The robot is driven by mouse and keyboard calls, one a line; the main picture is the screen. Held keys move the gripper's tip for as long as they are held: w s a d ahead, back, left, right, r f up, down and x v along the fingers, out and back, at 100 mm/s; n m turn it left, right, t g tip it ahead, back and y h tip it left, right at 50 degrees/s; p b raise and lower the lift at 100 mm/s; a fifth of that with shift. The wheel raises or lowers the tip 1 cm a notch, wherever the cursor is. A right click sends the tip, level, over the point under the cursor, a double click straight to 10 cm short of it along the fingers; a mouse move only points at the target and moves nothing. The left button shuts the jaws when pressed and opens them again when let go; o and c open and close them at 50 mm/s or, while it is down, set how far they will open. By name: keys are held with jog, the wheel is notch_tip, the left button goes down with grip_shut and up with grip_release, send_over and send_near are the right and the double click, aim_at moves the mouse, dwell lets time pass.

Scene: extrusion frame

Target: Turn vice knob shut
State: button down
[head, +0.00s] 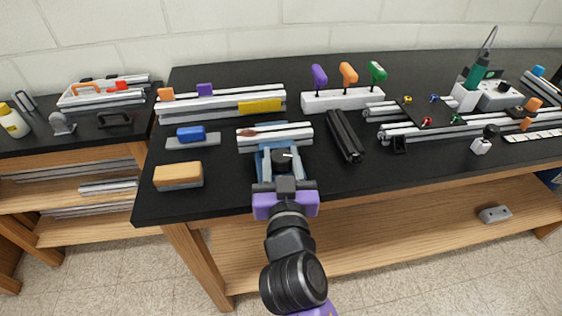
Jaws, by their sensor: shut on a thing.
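The vice (264,158) is a blue-grey tool near the front edge of the black bench, with a light metal profile (272,137) across its far end. A brown mark or small piece lies on the profile. The dark round vice knob (281,160) faces me at the vice's near side. My gripper (284,168), with a purple and dark body, reaches over the bench edge and is shut on the knob. The fingertips are small and dark, and partly hidden against the vice.
An orange-topped block (178,175) and a blue-handled piece (192,135) lie to the left. Black bars (345,136) lie close on the right. A white rack (342,98) with coloured-handled tools stands behind. The front right of the bench is clear.

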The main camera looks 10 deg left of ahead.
aim_at(281, 168)
jog(key=shift+a, duration=0.1)
jog(key=c, duration=0.9)
grip_release()
jog(key=shift+o, duration=0.2)
jog(key=s, duration=0.4)
jog(key=s+d, duration=0.1)
jog(key=s, duration=0.1)
jog(key=shift+s+d+f+b, duration=0.1)
jog(key=shift+s+b, duration=0.15)
jog(key=shift+b, duration=0.1)
jog(key=shift+s+d, duration=0.15)
jog(key=shift+s, duration=0.55)
